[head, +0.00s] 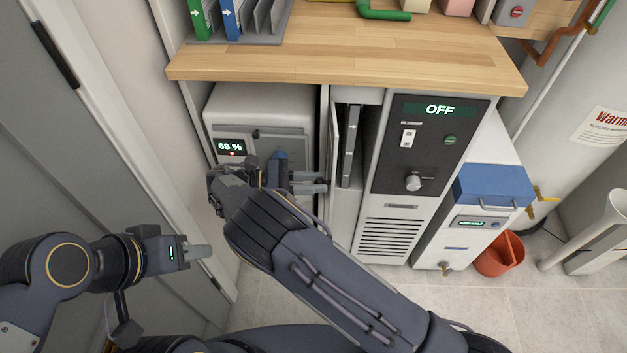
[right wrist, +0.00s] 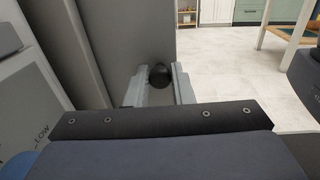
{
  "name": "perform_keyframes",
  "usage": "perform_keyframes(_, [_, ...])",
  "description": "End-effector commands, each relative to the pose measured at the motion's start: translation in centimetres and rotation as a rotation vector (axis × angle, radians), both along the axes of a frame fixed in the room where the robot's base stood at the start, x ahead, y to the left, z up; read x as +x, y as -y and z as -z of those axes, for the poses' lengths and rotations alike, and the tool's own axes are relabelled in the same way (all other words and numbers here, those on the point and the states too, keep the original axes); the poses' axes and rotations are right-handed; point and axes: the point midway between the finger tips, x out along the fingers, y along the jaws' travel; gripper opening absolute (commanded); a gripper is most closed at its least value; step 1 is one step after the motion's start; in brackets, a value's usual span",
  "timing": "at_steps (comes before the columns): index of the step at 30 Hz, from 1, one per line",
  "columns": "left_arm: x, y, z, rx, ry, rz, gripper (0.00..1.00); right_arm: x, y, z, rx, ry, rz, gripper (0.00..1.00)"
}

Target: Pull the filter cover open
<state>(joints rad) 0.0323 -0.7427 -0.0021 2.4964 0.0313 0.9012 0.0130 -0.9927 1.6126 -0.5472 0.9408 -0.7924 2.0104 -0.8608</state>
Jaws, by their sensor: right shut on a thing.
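The filter cover (head: 332,135) is a narrow light panel standing swung out, nearly edge-on, at the left of a tall slot in the grey machine. A dark filter (head: 350,145) with a small white arrow shows inside the slot. My right gripper (head: 322,183) is at the cover's outer face, on its left side. In the right wrist view its fingers (right wrist: 158,86) are shut on a round black knob (right wrist: 160,76) on the grey cover (right wrist: 120,35). My left gripper (head: 200,252) is away at the lower left, near the grey door; its fingers overlap and its opening is unclear.
A white unit reading 68 % (head: 265,105) stands left of the cover. The machine's control panel (head: 425,140), reading OFF, is to the right. A wooden worktop (head: 350,60) overhangs above. A blue-lidded box (head: 490,185) and red bucket (head: 498,254) stand at right.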

Motion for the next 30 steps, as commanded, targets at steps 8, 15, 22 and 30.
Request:
perform_keyframes(8, [0.0,0.0,0.0,0.000,0.000,0.000,0.36,0.0,0.0,0.0,0.000,0.000,0.000,0.42])
perform_keyframes(15, [0.0,0.0,0.0,0.000,0.000,0.000,0.36,0.0,0.0,0.0,0.000,0.000,-0.001,0.42])
perform_keyframes(22, [0.0,0.0,0.1,0.000,0.000,0.000,0.36,0.0,0.0,0.0,0.000,0.000,-0.004,0.42])
perform_keyframes(30, [0.0,0.0,2.3,0.000,0.000,0.000,0.36,-0.4,0.9,0.5,0.001,-0.005,-0.101,0.42])
